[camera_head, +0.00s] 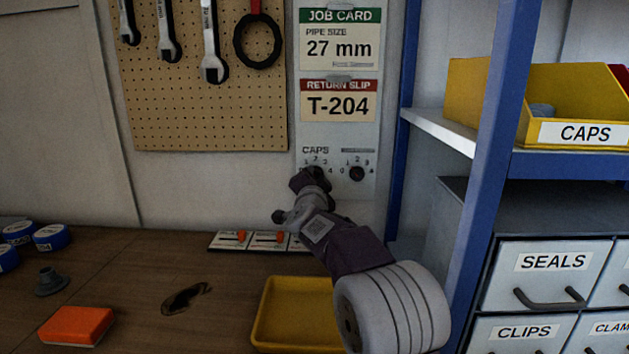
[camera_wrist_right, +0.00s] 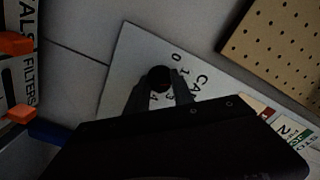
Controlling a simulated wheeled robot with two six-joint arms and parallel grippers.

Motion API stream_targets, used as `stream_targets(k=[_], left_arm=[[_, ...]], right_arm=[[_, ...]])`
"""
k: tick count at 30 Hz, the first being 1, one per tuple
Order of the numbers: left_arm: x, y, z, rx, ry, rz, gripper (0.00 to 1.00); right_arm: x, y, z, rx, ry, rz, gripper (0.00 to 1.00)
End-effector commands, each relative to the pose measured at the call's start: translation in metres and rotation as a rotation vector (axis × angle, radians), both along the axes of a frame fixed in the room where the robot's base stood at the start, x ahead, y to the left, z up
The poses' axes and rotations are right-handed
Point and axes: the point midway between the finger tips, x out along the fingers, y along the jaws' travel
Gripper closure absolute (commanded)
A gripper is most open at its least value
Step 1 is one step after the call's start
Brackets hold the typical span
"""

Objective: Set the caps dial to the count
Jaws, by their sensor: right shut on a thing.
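The caps dial is a black round knob with numbers around it, under the CAPS label on the white panel (camera_head: 337,130). In the wrist view the dial (camera_wrist_right: 159,78) sits between the fingertips of my right gripper (camera_wrist_right: 157,92). My right gripper (camera_head: 312,178) is shut on the dial and hides most of it in the head view. The dial's pointer position cannot be read. The yellow CAPS bin (camera_head: 570,85) stands on the shelf at the right, with a grey piece (camera_head: 541,110) showing inside. My left gripper is not in view.
A second black dial (camera_head: 357,174) is close to the right of the caps dial. A yellow tray (camera_head: 297,312) and an orange block (camera_head: 77,326) are on the bench. A blue shelf post (camera_head: 489,150) rises at the right.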

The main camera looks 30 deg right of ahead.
Motion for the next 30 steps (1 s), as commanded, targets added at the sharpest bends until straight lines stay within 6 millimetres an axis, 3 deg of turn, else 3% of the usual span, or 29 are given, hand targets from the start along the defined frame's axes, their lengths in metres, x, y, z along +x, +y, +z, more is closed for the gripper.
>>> stream_targets(k=[15,30], left_arm=[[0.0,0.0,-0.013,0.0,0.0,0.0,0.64],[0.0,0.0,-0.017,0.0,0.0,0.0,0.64]], right_arm=[[0.0,0.0,-0.001,0.326,-0.199,-0.001,1.0],[0.0,0.001,0.0,0.445,-0.271,0.0,1.0]])
